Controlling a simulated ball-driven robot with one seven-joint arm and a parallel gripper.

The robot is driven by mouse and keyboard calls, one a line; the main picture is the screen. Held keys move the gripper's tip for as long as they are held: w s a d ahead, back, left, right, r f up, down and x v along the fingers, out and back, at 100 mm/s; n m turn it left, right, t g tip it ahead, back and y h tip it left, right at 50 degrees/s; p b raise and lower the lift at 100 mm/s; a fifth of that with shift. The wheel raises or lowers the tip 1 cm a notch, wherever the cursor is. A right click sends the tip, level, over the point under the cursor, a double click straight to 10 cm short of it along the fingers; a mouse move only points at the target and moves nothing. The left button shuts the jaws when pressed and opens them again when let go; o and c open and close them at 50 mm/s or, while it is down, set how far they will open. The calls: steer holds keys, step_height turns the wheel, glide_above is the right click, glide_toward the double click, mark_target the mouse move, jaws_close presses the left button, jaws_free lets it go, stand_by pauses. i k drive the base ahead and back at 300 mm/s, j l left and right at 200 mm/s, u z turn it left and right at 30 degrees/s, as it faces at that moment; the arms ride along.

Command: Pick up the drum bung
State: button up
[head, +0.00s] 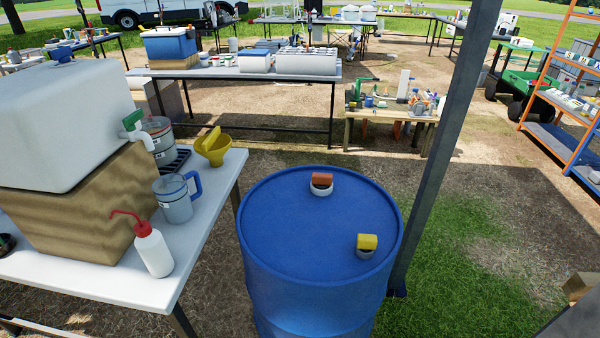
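A blue drum (290,225) stands upright on the ground in the middle of the head view. Two bung-like pieces are on its lid. One is an orange-brown piece (321,179) on a white ring, towards the back of the lid. The other is a yellow piece (367,241) on a grey ring, near the front right rim. I cannot tell from the picture which of them is the drum bung, or how firmly either one sits. My gripper is not in view.
A grey post (440,150) rises close to the drum's right side. A white table (90,285) on the left holds a cooler (60,125), jug (177,200), yellow funnel (213,150) and wash bottle (152,250). Grass on the right is mostly open.

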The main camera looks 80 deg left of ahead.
mark_target(321, 181)
steer(key=i+u, duration=0.15)
steer(key=u, duration=0.3)
steer(key=i+l+u, duration=0.1)
steer(key=u, duration=0.35)
steer(key=i+l+u, duration=0.15)
steer(key=u, duration=0.3)
steer(key=i+l+u, duration=0.2)
steer(key=u, duration=0.25)
